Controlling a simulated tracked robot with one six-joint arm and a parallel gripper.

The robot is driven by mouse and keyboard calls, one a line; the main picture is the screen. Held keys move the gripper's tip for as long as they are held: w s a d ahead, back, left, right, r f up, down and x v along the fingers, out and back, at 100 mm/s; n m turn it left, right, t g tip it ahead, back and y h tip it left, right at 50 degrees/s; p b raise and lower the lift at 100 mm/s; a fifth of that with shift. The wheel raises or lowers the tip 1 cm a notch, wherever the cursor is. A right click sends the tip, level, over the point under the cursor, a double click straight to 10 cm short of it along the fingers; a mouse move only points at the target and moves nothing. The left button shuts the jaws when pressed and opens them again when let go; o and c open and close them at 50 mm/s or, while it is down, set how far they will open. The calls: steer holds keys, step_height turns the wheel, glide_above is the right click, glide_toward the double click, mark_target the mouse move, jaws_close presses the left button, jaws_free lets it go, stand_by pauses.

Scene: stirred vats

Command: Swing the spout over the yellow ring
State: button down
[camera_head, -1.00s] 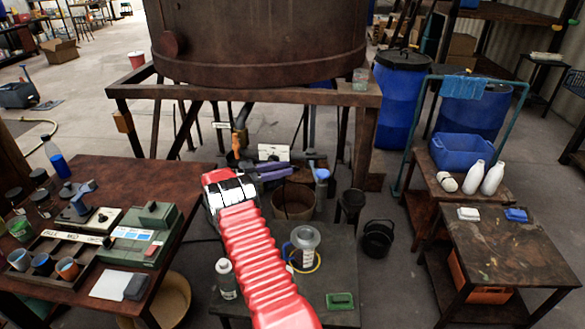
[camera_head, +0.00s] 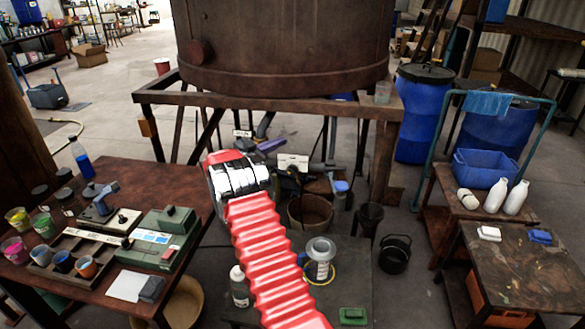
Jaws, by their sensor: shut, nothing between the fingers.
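The yellow ring (camera_head: 334,272) lies on a low dark table under the vat, partly hidden by a clear jar with a grey rim (camera_head: 320,250). Below the vat's frame there is a grey pipe-like part (camera_head: 325,167) beside a white plate (camera_head: 293,160). I cannot tell for sure which of these parts is the spout. My gripper (camera_head: 272,143) reaches under the vat beyond my red arm, with purple-grey fingers near the white plate. It holds nothing, and I cannot tell whether it touches anything. My wrist hides part of this area.
The rusty vat (camera_head: 285,45) stands on a brown frame (camera_head: 270,100) above my gripper. A cluttered table (camera_head: 150,185) is at left. Carts and blue barrels are at right.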

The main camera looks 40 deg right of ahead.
steer(key=w+a+r+n+t+y, duration=0.2)
steer(key=w+a+r+n+t, duration=0.3)
steer(key=a+r, duration=0.35)
steer(key=w+a+r+n+t+y, duration=0.3)
steer(key=w+a+r+t, duration=0.2)
steer(key=a+r+t, duration=0.4)
steer(key=s+a+r+n+t+y, duration=0.1)
steer(key=s+a+r+n+y, duration=0.15)
steer(key=a, duration=0.35)
steer(key=s+a+r+n+y, duration=0.2)
steer(key=a+y, duration=0.1)
steer(key=a, duration=0.3)
steer(key=s+a+r+n+t+y, duration=0.1)
steer(key=s+a+r+n+y, duration=0.15)
steer(key=a, duration=0.35)
steer(key=s+a+f+n+g+y, duration=0.25)
steer(key=s+a, duration=0.35)
steer(key=s, duration=0.3)
steer(key=s+a+f+n+g+y, duration=0.1)
steer(key=s+a+f+n+y, duration=0.15)
steer(key=s+a, duration=0.5)
steer(key=s+f+g, duration=0.2)
steer(key=s+f, duration=0.4)
steer(key=s, duration=0.6)
steer(key=s+f+g, duration=0.3)
steer(key=s+f, duration=0.3)
steer(key=s, duration=0.6)
steer(key=shift+s+a+f+n+g, duration=0.15)
steer(key=shift+a+n+g, duration=0.1)
steer(key=shift+n+g, duration=0.15)
